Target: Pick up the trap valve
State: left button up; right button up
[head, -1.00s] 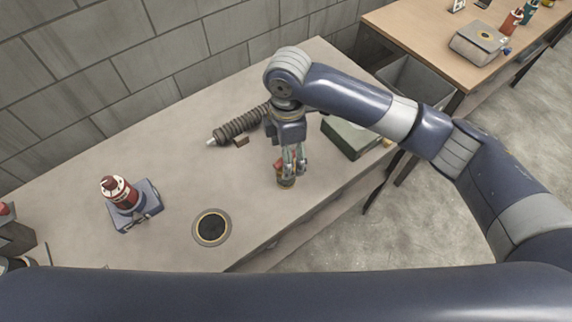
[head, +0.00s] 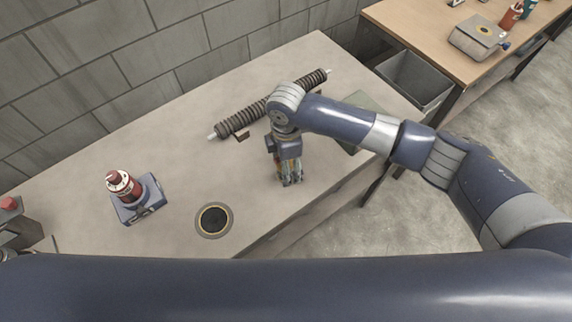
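My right gripper (head: 290,181) points down over the front part of the grey bench, its fingers close together. A small red and brass-coloured piece, possibly the trap valve, showed at these fingertips earlier. It is hard to make out now; only a faint brownish patch shows between the fingers, so I cannot tell if it is gripped. A red and white cylinder (head: 124,187) stands on a blue base (head: 148,204) at the left of the bench. My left gripper is out of view.
A dark ribbed tube (head: 245,117) lies behind my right gripper. A round black mesh disc (head: 214,220) lies near the front edge of the bench (head: 180,130). A green box (head: 372,104) is mostly hidden by my arm. A grey bin (head: 413,78) stands beyond.

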jog(key=c, duration=1)
jog(key=shift+c, duration=0.2)
jog(key=shift+r, duration=0.15)
